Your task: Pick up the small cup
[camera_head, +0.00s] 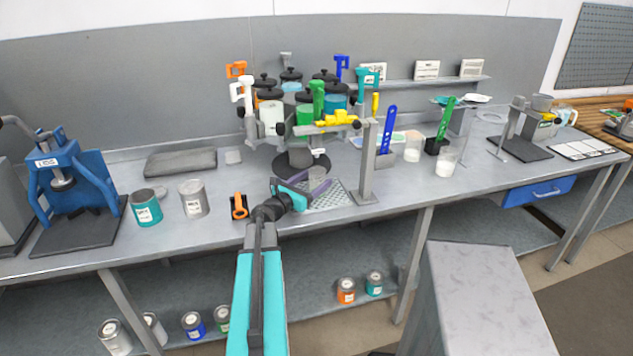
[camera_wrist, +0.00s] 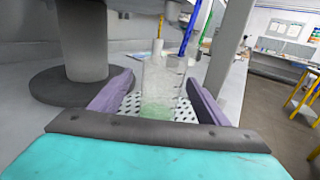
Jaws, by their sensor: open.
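A small clear cup (camera_wrist: 165,82) with faint markings shows in the wrist view, upright between my fingers. Its lower part looks pale green. It appears to stand on the perforated plate (camera_wrist: 131,106) under the dispenser, which is also in the head view (camera_head: 330,198). My gripper (camera_wrist: 158,92) is open, with one purple finger on each side of the cup. I cannot tell whether either finger touches it. In the head view my gripper (camera_head: 308,186) is low over the plate, and the cup is hard to make out there.
The dispenser's round dark base (camera_wrist: 72,86) is close to my left finger. A grey post (camera_head: 367,175) rises to the right of the plate. Two other cups (camera_head: 412,148) (camera_head: 446,162) stand farther right. An orange-and-black item (camera_head: 239,206) lies left of my gripper.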

